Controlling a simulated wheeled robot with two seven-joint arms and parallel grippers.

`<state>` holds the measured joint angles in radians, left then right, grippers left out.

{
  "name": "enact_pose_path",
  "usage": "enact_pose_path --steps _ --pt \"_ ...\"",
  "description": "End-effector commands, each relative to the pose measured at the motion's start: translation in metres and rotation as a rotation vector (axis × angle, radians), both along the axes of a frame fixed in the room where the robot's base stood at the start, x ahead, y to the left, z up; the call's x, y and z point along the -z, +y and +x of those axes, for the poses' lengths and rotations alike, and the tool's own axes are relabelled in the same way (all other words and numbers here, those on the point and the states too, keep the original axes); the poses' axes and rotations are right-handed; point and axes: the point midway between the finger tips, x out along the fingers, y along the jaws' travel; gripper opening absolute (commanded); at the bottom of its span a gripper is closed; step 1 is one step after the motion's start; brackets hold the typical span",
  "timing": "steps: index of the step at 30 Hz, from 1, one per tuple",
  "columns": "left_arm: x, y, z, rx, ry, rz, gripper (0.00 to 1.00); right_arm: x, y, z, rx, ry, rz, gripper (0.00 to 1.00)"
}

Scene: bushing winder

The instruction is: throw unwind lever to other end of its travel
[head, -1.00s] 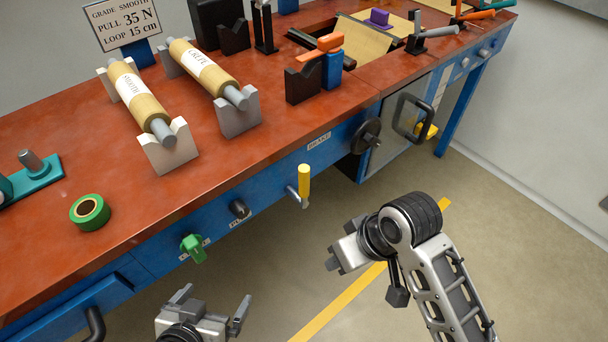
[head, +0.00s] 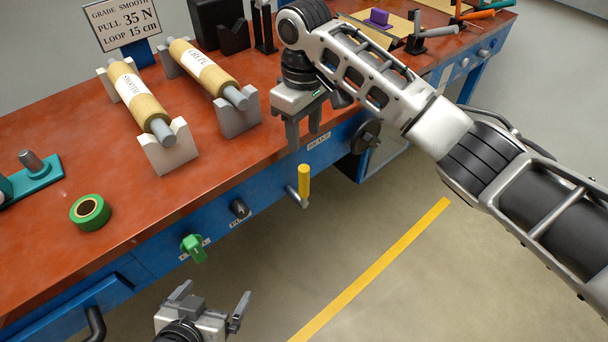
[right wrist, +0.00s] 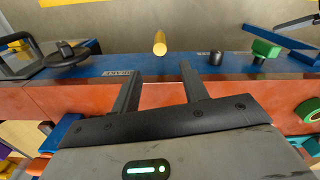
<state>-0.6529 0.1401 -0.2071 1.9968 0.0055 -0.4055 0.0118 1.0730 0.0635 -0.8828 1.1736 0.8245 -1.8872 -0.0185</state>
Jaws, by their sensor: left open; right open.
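A lever with a yellow upright grip (head: 303,182) sticks out from the blue front of the bench; no label naming it as the unwind lever can be read. The yellow grip also shows in the right wrist view (right wrist: 160,42), beyond and between my fingertips. My right gripper (head: 304,138) is open and empty, pointing down at the bench's front edge, above and apart from the yellow grip. My left gripper (head: 213,297) is open and empty, low in front of the bench below the green knob (head: 194,248).
A black knob (head: 239,208) sits left of the yellow grip, and a black handwheel (head: 366,136) sits to its right near a BRAKE label (head: 318,142). Rolls on stands (head: 168,150) and green tape (head: 90,212) are on the red benchtop. The floor in front is clear.

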Motion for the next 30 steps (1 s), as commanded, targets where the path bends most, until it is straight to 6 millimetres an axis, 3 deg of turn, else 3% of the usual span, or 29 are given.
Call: enact_pose_path --steps 15,21,30 --pt "0.003 0.001 -0.002 0.000 0.007 0.003 1.00 0.109 0.000 -0.001 0.000 0.001 -0.001 0.44" --pt "0.004 0.001 -0.002 -0.001 0.008 0.002 1.00 0.131 0.000 0.000 0.000 -0.001 0.000 0.44" --pt "0.003 0.001 -0.002 -0.001 0.009 0.003 1.00 0.137 0.000 0.000 -0.001 -0.003 0.002 0.44"
